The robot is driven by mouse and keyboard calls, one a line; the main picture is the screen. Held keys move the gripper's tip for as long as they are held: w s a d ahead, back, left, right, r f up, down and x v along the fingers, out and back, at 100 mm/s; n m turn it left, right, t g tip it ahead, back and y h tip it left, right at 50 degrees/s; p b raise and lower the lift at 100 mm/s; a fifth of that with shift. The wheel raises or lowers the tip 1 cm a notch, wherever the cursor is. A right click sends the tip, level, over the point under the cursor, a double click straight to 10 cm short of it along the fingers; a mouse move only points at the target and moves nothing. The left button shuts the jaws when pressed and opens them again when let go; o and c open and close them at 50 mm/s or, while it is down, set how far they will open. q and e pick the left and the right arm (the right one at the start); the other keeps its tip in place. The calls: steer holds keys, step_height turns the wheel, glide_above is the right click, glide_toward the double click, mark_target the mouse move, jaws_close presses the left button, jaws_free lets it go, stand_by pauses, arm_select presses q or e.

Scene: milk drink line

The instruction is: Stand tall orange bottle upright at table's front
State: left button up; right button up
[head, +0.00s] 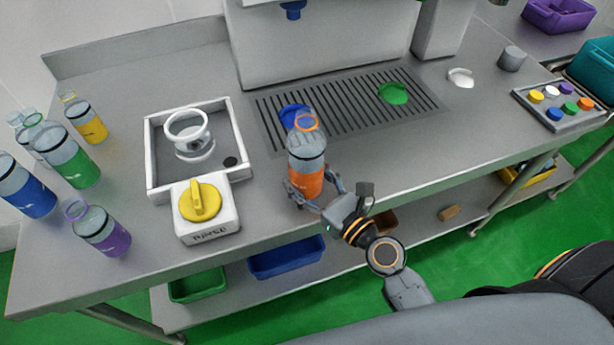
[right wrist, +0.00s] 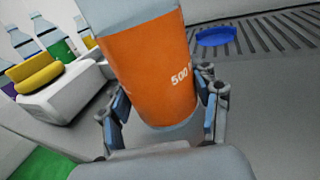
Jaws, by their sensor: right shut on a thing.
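The tall orange bottle (head: 306,165) is clear, with an orange label and an orange ring at its neck. It is close to upright near the table's front edge, just in front of the drip grate. My right gripper (head: 316,192) is shut on its lower part, with a finger on each side. In the right wrist view the bottle's orange label (right wrist: 150,70) fills the middle, between the fingers of the gripper (right wrist: 160,115). I cannot tell whether its base touches the table (head: 390,165). My left gripper is not in view.
The rinse station (head: 208,228) with a yellow knob stands left of the bottle. Blue (head: 28,190), green, yellow and purple bottles stand at the far left. A blue disc and a green disc (head: 393,93) lie on the grate (head: 345,110). The front strip to the right is clear.

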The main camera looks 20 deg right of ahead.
steer(key=shift+f, duration=0.25)
steer(key=o, duration=1.4)
steer(key=shift+s, duration=0.1)
